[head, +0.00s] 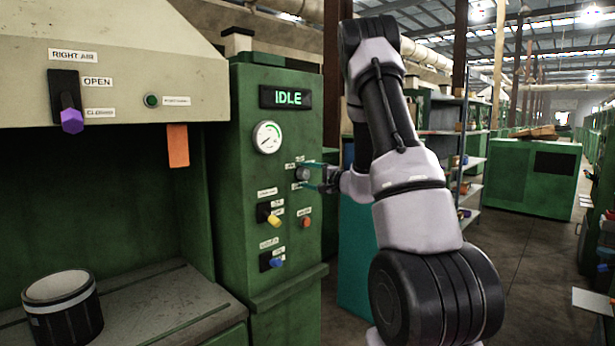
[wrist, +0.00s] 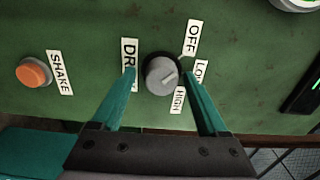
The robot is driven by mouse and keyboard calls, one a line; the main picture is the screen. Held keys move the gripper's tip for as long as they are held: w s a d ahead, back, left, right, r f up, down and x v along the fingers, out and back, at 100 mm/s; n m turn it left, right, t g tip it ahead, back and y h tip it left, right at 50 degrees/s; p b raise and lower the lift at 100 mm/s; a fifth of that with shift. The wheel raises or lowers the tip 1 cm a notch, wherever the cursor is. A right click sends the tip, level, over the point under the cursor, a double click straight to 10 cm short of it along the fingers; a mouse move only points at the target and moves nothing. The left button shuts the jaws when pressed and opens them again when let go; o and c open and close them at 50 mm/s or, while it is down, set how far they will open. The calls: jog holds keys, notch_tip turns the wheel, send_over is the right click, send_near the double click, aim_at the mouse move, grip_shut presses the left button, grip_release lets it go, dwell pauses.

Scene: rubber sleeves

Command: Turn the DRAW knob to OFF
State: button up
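The DRAW knob (wrist: 161,77) is a round grey knob on a dark base, set in the green panel. In the wrist view the OFF label (wrist: 192,37) is at its upper right, the LOW label (wrist: 201,71) at its right and the HIGH label (wrist: 178,99) at its lower right. The knob's pale mark slants right and slightly up, roughly towards LOW. The DRAW label (wrist: 129,62) is partly covered by a finger. My gripper (wrist: 159,73) is open, its teal fingers either side of the knob, with a gap on the left; contact on the right is unclear.
An orange SHAKE button (wrist: 33,72) lies left of the knob in the wrist view. In the head view, the panel carries an IDLE display (head: 286,97), a gauge (head: 267,137), a yellow switch (head: 272,220) and a blue switch (head: 276,262).

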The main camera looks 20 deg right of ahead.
dwell(0.3)
jog(key=v, duration=1)
jog(key=shift+s+d, duration=0.2)
jog(key=shift+s, duration=0.15)
jog(key=shift+r, duration=0.1)
jog(key=shift+a, duration=0.1)
jog(key=s+a+r+n+g+y, duration=0.25)
jog(key=s+a+r+g, duration=0.2)
jog(key=s+a, duration=0.35)
jog(key=s+a+r+n+g+y, duration=0.2)
jog(key=s+a+r+n+g, duration=0.3)
jog(key=a, duration=0.6)
jog(key=s+a+f+g+h, duration=0.1)
jog(key=s+f+g+h, duration=0.2)
jog(key=s, duration=0.8)
jog(key=s+d+r+n+t+h, duration=0.1)
jog(key=s+d+r+t+h, duration=0.2)
jog(key=h, duration=0.4)
jog(key=shift+s+d+r, duration=0.65)
jog(key=shift+s+d, duration=0.1)
jog(key=shift+s, duration=0.3)
